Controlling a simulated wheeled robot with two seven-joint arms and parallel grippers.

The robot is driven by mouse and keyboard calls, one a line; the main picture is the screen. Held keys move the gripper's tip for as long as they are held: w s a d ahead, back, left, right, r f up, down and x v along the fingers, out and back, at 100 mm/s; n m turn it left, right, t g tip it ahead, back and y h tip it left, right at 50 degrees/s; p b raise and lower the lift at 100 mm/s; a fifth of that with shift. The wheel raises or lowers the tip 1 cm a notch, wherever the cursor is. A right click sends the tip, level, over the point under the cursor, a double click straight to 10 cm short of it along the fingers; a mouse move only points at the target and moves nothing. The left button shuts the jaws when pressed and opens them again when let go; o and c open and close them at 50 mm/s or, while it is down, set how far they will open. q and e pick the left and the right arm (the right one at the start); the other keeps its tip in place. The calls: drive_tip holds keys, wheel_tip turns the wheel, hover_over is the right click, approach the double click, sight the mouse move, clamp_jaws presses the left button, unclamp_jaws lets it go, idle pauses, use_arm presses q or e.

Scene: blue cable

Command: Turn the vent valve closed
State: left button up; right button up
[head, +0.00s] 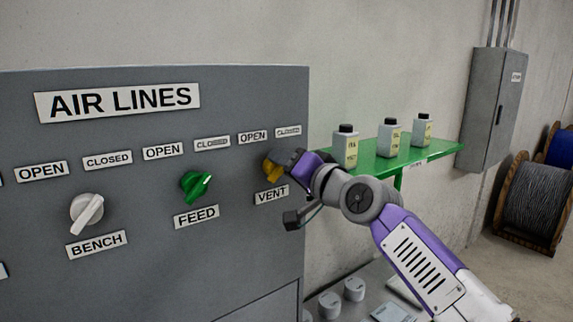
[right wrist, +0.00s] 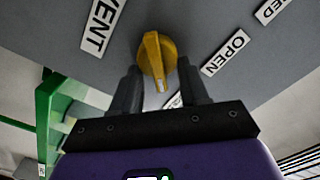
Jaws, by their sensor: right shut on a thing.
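The vent valve is a yellow knob (head: 272,171) on the grey panel, above the VENT label (head: 272,195) and below its OPEN (head: 253,136) and CLOSED (head: 288,131) labels. My right gripper (head: 283,166) reaches it from the right and covers part of it. In the right wrist view the yellow knob (right wrist: 155,52) sits between the two dark fingers of my right gripper (right wrist: 160,85), which is shut on its ridge. The white-marked end of the ridge points down there, toward a label mostly hidden by a finger. My left gripper is not in view.
A green FEED valve (head: 196,186) and a white BENCH valve (head: 87,213) are left on the AIR LINES panel (head: 250,100). A green shelf (head: 430,150) with three bottles stands right, behind my arm. A grey cabinet (head: 492,110) and cable spools (head: 535,195) are farther right.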

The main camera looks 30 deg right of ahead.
drive_tip(key=o, duration=1)
drive_tip(key=shift+o, duration=0.2)
drive_tip(key=s+b, duration=0.2)
drive_tip(key=s, duration=0.5)
drive_tip(key=shift+s+d, duration=0.3)
